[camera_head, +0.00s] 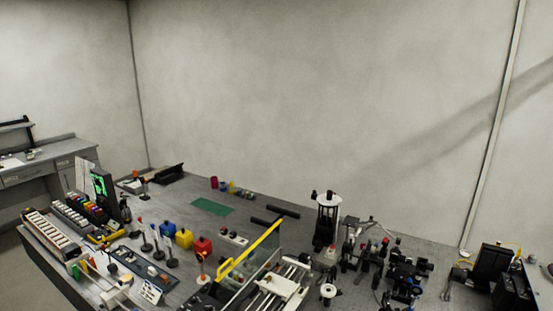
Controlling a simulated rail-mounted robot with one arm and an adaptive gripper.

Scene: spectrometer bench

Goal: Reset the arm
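My arm and my gripper do not show clearly in this view, so the gripper's state cannot be seen. The grey bench (235,222) runs across the lower part of the view, crowded with equipment. A clear panel with a yellow top edge (249,250) stands near the front middle. Beside it, at the bottom edge, is a white and metal railed unit (280,287), partly cut off by the frame.
A tall black cylinder device (327,222) and optical mounts (405,270) fill the right. The space above the bench is clear.

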